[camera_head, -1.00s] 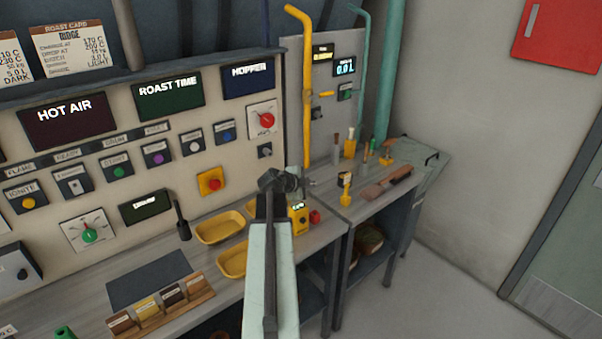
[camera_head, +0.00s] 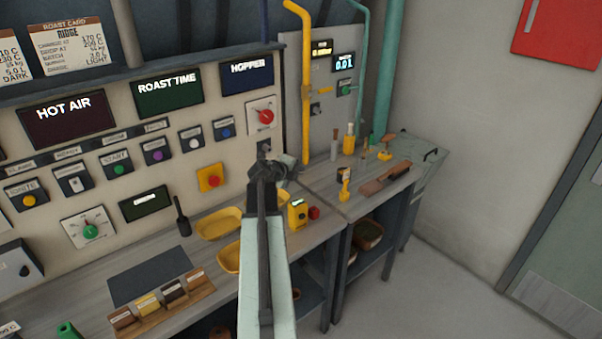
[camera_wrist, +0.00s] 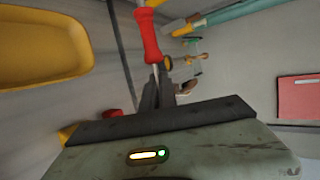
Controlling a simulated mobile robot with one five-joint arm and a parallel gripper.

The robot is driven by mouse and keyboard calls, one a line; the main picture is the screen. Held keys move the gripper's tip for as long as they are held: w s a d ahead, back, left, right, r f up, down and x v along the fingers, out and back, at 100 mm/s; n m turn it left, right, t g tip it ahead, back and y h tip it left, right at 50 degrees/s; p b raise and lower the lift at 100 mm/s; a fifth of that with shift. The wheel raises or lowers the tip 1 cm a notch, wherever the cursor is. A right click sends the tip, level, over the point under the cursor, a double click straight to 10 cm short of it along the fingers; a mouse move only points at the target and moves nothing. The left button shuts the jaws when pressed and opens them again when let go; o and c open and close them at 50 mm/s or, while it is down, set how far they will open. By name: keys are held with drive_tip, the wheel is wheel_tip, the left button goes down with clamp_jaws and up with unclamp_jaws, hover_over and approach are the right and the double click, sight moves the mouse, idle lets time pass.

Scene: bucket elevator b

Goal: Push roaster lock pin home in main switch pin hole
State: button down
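A red-handled pin (camera_wrist: 150,35) with a bare metal shank shows at the fingertips of my gripper (camera_wrist: 160,88) in the wrist view; the dark fingers look closed on it. In the head view my gripper (camera_head: 283,170) is up by the panel, and the pin is hidden there. The main switch, a red knob (camera_head: 265,116) on a pale plate, is on the panel just above my gripper. A small grey block (camera_head: 264,146) sits below that switch, partly behind my wrist. I cannot make out the pin hole or whether the pin touches anything.
Yellow trays (camera_head: 218,223) lie on the bench left of my arm; one also shows in the wrist view (camera_wrist: 40,45). A yellow pipe (camera_head: 306,90) rises right of the switch.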

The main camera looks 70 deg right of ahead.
drive_tip(key=shift+w+d, duration=0.6)
drive_tip(key=shift+w, duration=0.35)
drive_tip(key=shift+w+d, duration=0.55)
drive_tip(key=shift+w, duration=0.35)
drive_tip(key=shift+w+d, duration=0.65)
drive_tip(key=shift+w, duration=0.3)
drive_tip(key=shift+w+d, duration=0.6)
drive_tip(key=shift+w, duration=0.35)
drive_tip(key=c, duration=1.6)
unclamp_jaws()
drive_tip(key=shift+a, duration=0.1)
drive_tip(key=p+v, duration=0.3)
drive_tip(key=v, duration=0.4)
drive_tip(key=shift+a+r+p, duration=0.15)
drive_tip(key=shift+a+p, duration=0.15)
drive_tip(key=shift+p, duration=0.05)
